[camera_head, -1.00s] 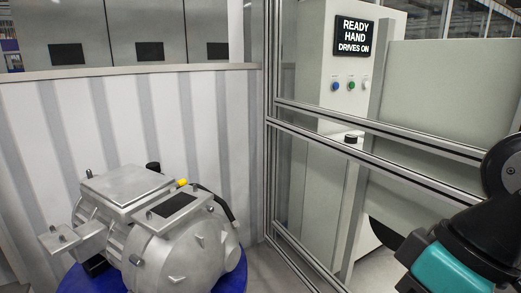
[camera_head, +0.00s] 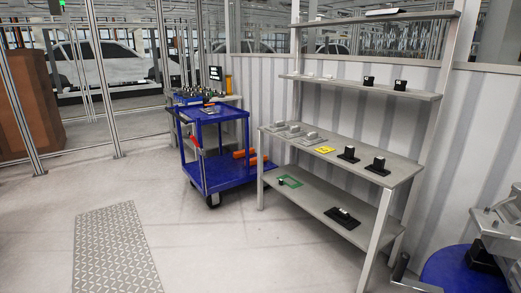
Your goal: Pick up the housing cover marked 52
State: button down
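I cannot make out a mark 52 on anything in the head view. Several low grey block-shaped parts (camera_head: 292,131) lie at the left end of the shelf rack's middle board; they may be covers, but any marks are too small to read. Two small black pieces with pale marks (camera_head: 368,82) sit on the board above. A dark piece (camera_head: 342,217) lies on the lowest board. My gripper is not in view.
The grey shelf rack (camera_head: 405,176) stands against the corrugated wall. A yellow tag (camera_head: 325,150) and a green piece (camera_head: 290,181) lie on it. A blue cart (camera_head: 222,178) stands left of it. The metal drive unit on its blue base (camera_head: 455,268) is at right. The floor before the rack is open.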

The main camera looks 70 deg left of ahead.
aim_at(279, 126)
jog(key=u, duration=2)
jog(key=i, duration=0.65)
jog(key=u, duration=0.4)
jog(key=i, duration=1.6)
jog(key=z, duration=1.05)
jog(key=i, duration=0.85)
jog(key=u, duration=0.05)
